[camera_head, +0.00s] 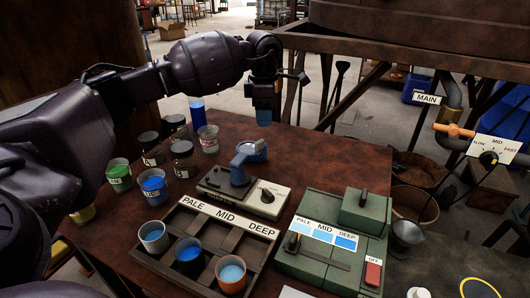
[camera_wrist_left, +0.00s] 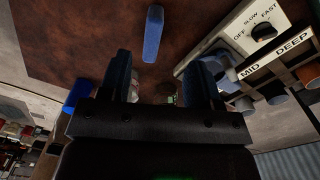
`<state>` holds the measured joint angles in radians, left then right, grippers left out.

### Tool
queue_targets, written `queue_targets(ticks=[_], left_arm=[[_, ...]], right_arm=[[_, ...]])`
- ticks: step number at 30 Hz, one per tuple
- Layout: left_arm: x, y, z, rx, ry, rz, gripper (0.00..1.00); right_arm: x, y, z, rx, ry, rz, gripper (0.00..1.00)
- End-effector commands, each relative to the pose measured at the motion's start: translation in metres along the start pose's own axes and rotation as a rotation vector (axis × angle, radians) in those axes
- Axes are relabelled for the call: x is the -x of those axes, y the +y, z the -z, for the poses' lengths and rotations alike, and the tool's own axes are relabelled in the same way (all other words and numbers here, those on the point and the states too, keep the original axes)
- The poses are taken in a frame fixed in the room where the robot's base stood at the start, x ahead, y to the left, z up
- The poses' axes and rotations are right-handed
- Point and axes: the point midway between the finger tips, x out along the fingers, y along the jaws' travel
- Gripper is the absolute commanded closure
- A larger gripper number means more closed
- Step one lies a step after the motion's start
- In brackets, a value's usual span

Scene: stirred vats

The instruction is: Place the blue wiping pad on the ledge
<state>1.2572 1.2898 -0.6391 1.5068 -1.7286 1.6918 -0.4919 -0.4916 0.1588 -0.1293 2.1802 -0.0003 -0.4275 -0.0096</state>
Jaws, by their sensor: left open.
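I cannot tell which surface is the ledge. My right gripper is not in view.
Jars and cups (camera_head: 153,187) stand to the left. A labelled rack (camera_head: 165,268) and a green box (camera_head: 318,262) fill the front. The brown table (camera_head: 318,150) is clear right of the pad.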

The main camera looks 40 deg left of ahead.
Motion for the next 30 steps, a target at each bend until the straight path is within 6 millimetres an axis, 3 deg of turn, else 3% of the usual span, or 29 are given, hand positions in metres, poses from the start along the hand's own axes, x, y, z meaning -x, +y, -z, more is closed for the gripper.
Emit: queue_targets(ticks=[1, 10, 18, 25, 30], left_arm=[[-0.019, 0.001, -0.001, 0.0, 0.012, 0.016, 0.43], [-0.042, 0.001, 0.0, 0.001, 0.018, 0.027, 0.43], [-0.08, 0.0, 0.0, 0.0, 0.018, 0.028, 0.43], [-0.092, 0.001, 0.001, 0.0, 0.017, 0.027, 0.43], [-0.118, 0.003, 0.003, 0.0, 0.021, 0.031, 0.43]], right_arm=[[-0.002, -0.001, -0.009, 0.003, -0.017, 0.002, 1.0], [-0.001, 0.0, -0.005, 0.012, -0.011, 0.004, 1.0], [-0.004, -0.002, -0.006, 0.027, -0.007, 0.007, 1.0], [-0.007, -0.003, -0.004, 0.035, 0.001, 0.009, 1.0], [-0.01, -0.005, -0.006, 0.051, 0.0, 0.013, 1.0]])
